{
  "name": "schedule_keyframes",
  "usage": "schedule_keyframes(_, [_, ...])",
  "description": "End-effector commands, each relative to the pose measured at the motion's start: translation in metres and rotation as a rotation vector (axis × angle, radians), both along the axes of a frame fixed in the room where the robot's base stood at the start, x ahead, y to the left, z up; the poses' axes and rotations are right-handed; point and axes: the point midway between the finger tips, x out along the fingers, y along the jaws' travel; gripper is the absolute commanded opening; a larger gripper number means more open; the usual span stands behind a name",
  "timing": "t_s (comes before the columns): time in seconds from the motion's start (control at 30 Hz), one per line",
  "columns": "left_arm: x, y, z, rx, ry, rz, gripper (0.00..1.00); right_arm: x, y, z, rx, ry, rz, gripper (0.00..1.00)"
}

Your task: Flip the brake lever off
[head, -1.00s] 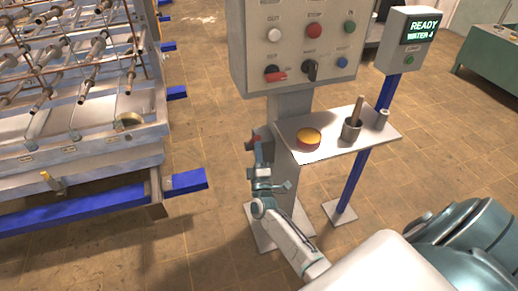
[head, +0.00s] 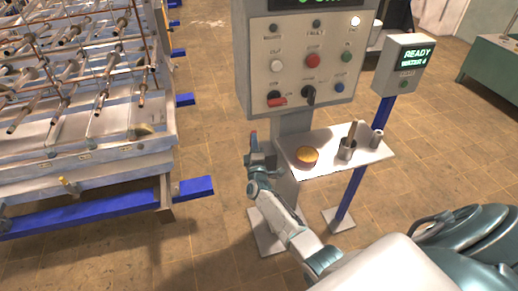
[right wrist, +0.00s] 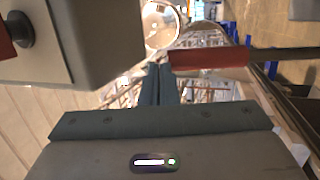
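My right gripper (head: 257,160) is beside the left side of the control stand, below the panel. In the right wrist view its two dark fingers (right wrist: 158,85) lie close together, with no clear gap between them. A red bar (right wrist: 208,58), which looks like the brake lever's handle, extends sideways just past the fingertips. The lever's base is hidden or unclear. My left gripper is not in view.
The control panel (head: 300,60) carries buttons, a red-handled switch (head: 277,101) and a black knob (head: 308,95). The shelf (head: 330,165) holds a yellow-topped round object (head: 306,157) and a cup (head: 347,149). A rod-filled rack (head: 90,150) stands left; floor lies between.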

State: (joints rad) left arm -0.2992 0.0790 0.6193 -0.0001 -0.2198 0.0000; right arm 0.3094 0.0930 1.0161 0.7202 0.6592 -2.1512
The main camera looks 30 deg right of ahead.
Motion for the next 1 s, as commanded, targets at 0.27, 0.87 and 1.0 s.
schedule_keyframes(0.27, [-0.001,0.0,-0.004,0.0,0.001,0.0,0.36,0.047,-0.01,0.016,-0.001,-0.003,-0.001,0.0])
schedule_keyframes(0.87, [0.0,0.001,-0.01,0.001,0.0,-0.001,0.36,0.077,-0.017,0.023,-0.001,-0.002,0.0,0.0])
schedule_keyframes(1.0, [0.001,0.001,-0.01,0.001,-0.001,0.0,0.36,0.077,-0.017,0.022,0.0,0.0,0.0,0.0])
